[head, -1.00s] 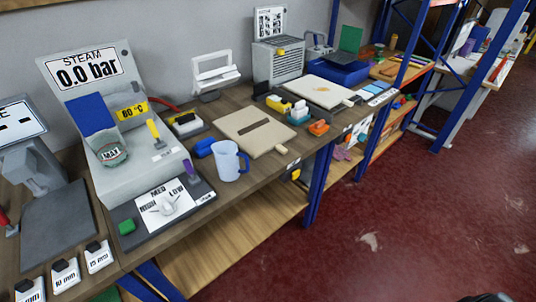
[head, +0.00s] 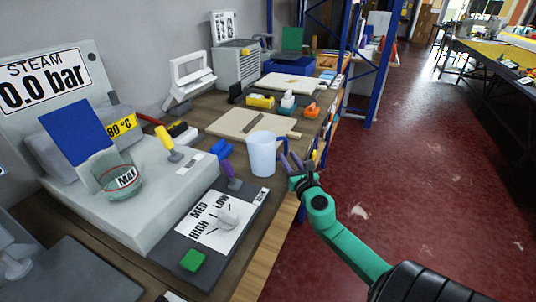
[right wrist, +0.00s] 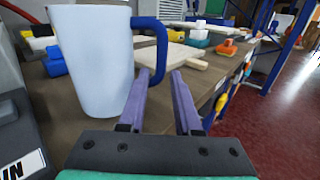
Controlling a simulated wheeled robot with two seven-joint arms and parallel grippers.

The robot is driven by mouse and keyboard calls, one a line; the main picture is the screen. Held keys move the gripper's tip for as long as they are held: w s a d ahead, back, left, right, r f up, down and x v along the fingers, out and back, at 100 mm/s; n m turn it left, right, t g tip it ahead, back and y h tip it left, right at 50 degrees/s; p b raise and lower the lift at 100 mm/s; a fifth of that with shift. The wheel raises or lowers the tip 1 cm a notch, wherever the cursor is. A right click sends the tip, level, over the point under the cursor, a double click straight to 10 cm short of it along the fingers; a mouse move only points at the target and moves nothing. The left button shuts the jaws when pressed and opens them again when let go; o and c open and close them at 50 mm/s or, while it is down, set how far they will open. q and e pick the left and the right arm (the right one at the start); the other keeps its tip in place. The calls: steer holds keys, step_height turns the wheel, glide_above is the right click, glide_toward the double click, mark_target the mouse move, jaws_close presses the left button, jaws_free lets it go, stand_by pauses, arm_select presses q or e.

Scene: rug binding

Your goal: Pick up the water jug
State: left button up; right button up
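The water jug (head: 262,154) is a pale blue, translucent upright jug with a dark blue handle, standing on the wooden bench near its front edge. My right gripper (head: 293,163) is at the bench edge, just right of the jug on its handle side. In the right wrist view the jug (right wrist: 92,62) stands close ahead at the left, and its blue handle (right wrist: 160,48) lies ahead of the fingers. The two purple fingers of the right gripper (right wrist: 160,95) are apart with nothing between them. My left gripper is in neither view.
The grey steam unit (head: 150,205) with its glass tank (head: 120,177) stands left of the jug. A dial panel (head: 215,225) lies in front. A pale board (head: 235,122) with a dark strip lies behind. Open floor (head: 400,190) lies to the right.

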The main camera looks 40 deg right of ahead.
mark_target(285, 152)
steer(key=shift+w+d+r+p, duration=0.1)
steer(key=shift+w+r+p, duration=0.1)
steer(key=shift+w+r, duration=0.3)
steer(key=shift+w+d+r+p, duration=0.1)
steer(key=shift+w+r+p, duration=0.05)
steer(key=shift+w, duration=0.5)
steer(key=x, duration=0.2)
steer(key=shift+w+d+f, duration=0.15)
steer(key=shift+w+f, duration=0.05)
steer(key=shift+w, duration=0.05)
steer(key=shift+w+d+f, duration=0.1)
steer(key=shift+w+d, duration=0.05)
steer(key=shift+w, duration=0.05)
steer(key=shift+s, duration=0.15)
jaws_close()
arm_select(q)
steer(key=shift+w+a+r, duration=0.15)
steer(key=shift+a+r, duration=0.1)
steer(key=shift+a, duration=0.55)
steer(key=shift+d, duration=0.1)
